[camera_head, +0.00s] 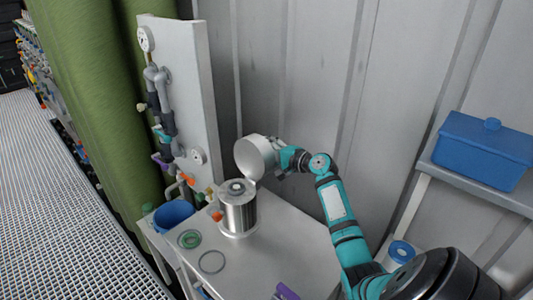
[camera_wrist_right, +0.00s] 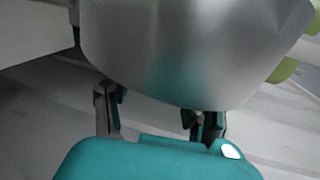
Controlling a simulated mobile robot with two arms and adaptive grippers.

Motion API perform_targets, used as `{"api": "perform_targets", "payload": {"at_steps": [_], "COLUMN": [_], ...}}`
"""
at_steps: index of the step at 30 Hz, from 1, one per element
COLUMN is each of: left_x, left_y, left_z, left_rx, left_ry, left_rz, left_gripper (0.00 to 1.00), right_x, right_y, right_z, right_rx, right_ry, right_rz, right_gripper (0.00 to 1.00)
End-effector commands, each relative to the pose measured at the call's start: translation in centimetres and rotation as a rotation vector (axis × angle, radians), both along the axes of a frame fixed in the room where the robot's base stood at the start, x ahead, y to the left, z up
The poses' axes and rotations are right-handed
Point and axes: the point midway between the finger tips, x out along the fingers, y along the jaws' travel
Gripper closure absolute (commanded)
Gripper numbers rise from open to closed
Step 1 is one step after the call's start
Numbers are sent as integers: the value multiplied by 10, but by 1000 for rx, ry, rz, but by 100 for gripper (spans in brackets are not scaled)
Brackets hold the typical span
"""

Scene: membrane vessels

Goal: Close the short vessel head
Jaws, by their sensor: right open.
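The short vessel (camera_head: 238,212) is a steel cylinder standing on the table, with a round part inside its open top. Its head (camera_head: 255,156) is a steel lid swung up and tilted above the back right of the vessel's rim. My right gripper (camera_head: 280,158) is at the right, behind the raised head. In the right wrist view the head's smooth metal (camera_wrist_right: 190,50) fills the upper middle. The fingers of my right gripper (camera_wrist_right: 155,112) are spread apart below it; whether they touch it I cannot tell. My left gripper is not in view.
A white panel (camera_head: 180,80) with pipes and gauges stands left of the vessel. A green ring (camera_head: 189,239), a grey ring (camera_head: 212,262) and a purple item (camera_head: 286,291) lie on the white table (camera_head: 265,268). A blue bucket (camera_head: 173,215) is at the left. A corrugated wall (camera_head: 290,80) rises behind.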

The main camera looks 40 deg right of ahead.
Motion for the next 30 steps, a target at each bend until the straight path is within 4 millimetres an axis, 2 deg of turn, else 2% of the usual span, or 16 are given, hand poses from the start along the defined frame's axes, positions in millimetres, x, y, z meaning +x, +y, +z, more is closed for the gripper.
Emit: {"api": "perform_targets", "payload": {"at_steps": [4, 5, 16, 30], "left_x": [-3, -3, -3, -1], "left_y": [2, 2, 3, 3], "left_z": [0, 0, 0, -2], "left_rx": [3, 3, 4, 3], "left_ry": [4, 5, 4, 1], "left_rz": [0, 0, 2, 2], "left_gripper": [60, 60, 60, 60], "right_x": [0, 0, 0, 3], "right_y": [0, 0, 0, 2], "right_z": [0, 0, 0, 0], "right_rx": [0, 0, 0, -14], "right_ry": [0, 0, 0, 0], "right_rz": [0, 0, 0, 2], "right_gripper": [48, 50, 99, 100]}}
